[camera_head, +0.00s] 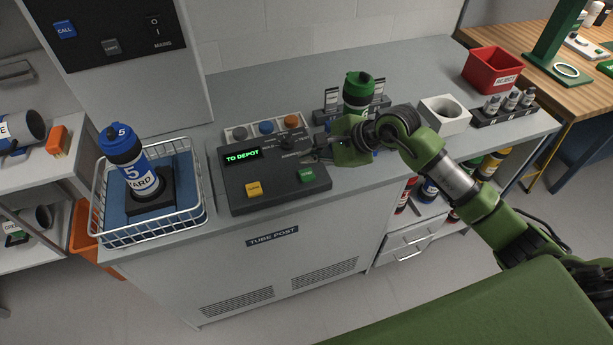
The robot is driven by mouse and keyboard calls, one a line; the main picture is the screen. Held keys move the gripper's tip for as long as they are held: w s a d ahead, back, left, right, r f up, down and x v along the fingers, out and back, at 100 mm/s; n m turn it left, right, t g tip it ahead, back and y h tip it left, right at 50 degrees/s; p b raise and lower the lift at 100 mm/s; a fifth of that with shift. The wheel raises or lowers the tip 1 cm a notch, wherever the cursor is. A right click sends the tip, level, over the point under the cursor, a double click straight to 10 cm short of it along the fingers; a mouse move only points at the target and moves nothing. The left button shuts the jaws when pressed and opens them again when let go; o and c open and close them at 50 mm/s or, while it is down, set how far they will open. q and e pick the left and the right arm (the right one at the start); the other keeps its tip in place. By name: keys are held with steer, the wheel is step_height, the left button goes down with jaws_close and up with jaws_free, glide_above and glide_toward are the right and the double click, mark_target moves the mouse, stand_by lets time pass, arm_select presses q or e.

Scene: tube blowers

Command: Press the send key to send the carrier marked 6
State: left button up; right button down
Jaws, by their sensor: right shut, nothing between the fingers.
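A dark control box (274,193) on the grey counter has a display (243,155) reading "TO DEPOT". A green key (306,175) and a yellow key (253,189) sit on its front part; their labels are too small to read surely. My right gripper (312,157) is shut and empty, its fingertips at the box's right side, just behind the green key. I cannot tell whether they touch the box. A green-capped carrier (358,90) stands behind my gripper, partly hidden, with no number readable. A blue carrier (136,160) marked 5 stands in a white wire basket (152,233). My left gripper is out of view.
Grey, blue and orange buttons (266,127) line a strip behind the box. A white block with a round hole (445,114), a rack of small bottles (504,112) and a red bin (493,70) stand to the right. A wall panel (109,33) rises at the back left.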

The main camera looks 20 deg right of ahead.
mark_target(309, 175)
steer(key=shift+f+b, duration=1.2)
steer(key=shift+f, duration=0.45)
steer(key=shift+f+b, duration=0.35)
steer(key=shift+b, duration=0.25)
